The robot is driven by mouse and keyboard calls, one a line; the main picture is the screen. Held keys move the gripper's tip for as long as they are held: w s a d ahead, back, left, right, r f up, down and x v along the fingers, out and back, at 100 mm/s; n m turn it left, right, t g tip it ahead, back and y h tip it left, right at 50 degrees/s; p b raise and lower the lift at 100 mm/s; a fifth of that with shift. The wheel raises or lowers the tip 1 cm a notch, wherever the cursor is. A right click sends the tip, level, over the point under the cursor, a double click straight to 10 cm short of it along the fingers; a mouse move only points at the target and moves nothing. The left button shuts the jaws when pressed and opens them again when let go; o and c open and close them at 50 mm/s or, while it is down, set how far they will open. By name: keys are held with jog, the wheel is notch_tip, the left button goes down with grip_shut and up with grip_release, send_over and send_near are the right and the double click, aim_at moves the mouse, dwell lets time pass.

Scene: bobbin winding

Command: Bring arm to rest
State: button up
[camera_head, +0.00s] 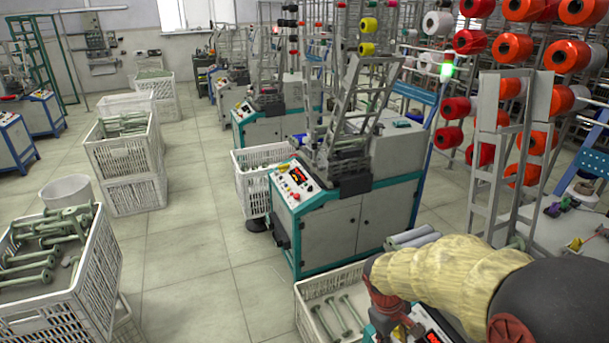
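My arm (450,272), in a pale yellow sleeve, reaches in from the lower right corner. Its reddish-brown end, my gripper (392,316), points down near the bottom edge. It is over or beside a white crate (311,291) with a few green bobbins (345,314) in it, and close to a machine's control panel (432,334). The fingers are too small and partly hidden, so I cannot tell whether they are open or hold anything.
A winding machine (330,235) with a teal frame stands at the centre. Crates of green bobbins stand at left (98,268) and farther back (135,190). A rack (487,160) of red and orange spools stands at right. The tiled floor (190,250) between is clear.

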jog(key=s+a+r+m+t+y+p, duration=0.1)
jog(key=s+a+r+m+t, duration=0.1)
jog(key=s+r, duration=0.6)
jog(key=s+a+r+m+t+y+p, duration=0.1)
jog(key=s+a+r+m+t+y, duration=0.1)
jog(key=s+r, duration=0.6)
notch_tip(320, 180, up, 8)
jog(key=m+t, duration=0.1)
jog(key=m, duration=0.1)
jog(key=shift+m+t, duration=0.4)
jog(key=shift+f, duration=0.1)
dwell(0.5)
